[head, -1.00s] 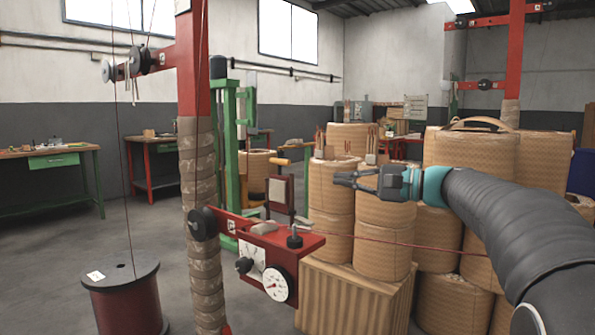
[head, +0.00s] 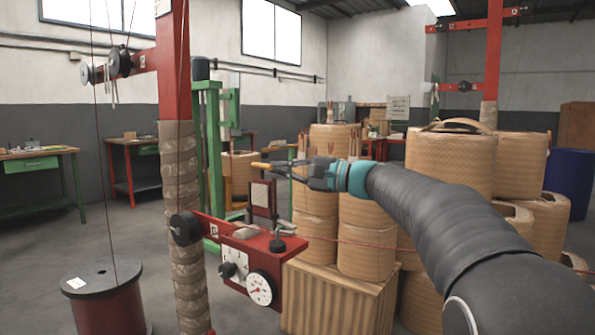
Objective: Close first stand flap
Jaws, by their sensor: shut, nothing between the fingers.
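The nearest red stand has a tall post (head: 179,170) wrapped in tan material. A red arm with a gauge box (head: 262,262) sticks out from it to the right. The box carries a white dial, a dark knob and a small grey piece (head: 245,232) on top. My gripper (head: 281,170) is shut and empty, pointing left. In the picture it lies above and slightly right of the gauge box, near the top of a small dark-framed panel (head: 262,197); I see no clear contact.
Tan wrapped coils (head: 450,160) stand stacked behind and below my arm. A ribbed tan crate (head: 330,298) stands right of the gauge box. A thin red wire runs right from the box. A dark red spool (head: 106,305) stands at lower left. Open floor lies left of the post.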

